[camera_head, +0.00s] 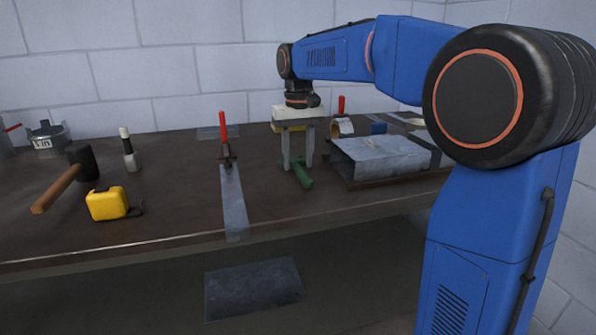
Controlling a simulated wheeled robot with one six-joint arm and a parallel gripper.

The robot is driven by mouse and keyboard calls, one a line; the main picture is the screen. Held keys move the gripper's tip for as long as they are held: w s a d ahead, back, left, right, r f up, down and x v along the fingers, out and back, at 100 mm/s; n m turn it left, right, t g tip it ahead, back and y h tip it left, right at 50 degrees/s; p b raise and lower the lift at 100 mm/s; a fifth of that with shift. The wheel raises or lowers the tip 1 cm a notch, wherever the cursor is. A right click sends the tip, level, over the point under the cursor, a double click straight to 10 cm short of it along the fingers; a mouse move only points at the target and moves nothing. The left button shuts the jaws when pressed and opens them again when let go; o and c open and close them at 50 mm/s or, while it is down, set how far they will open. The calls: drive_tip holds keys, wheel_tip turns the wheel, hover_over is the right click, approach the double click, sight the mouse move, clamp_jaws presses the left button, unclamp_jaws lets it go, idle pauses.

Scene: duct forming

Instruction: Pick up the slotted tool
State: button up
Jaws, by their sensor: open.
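My gripper (298,164) points straight down over the middle of the bench, with its two grey fingers apart and nothing held between them. A green-handled tool (304,178) lies on the bench at the fingertips, and its far end is between or just behind the fingers. Its slot cannot be made out at this size, so I cannot be sure that it is the slotted tool. Whether the fingers touch it is also unclear.
A folded sheet-metal duct (380,157) sits close to the right of the gripper. A red-handled clamp (225,150) stands on a metal strip (233,205) to the left. A mallet (62,183) and a yellow tape measure (107,204) lie farther left.

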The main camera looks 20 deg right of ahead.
drive_tip(key=shift+f, duration=0.5)
clamp_jaws()
drive_tip(key=shift+r, duration=0.1)
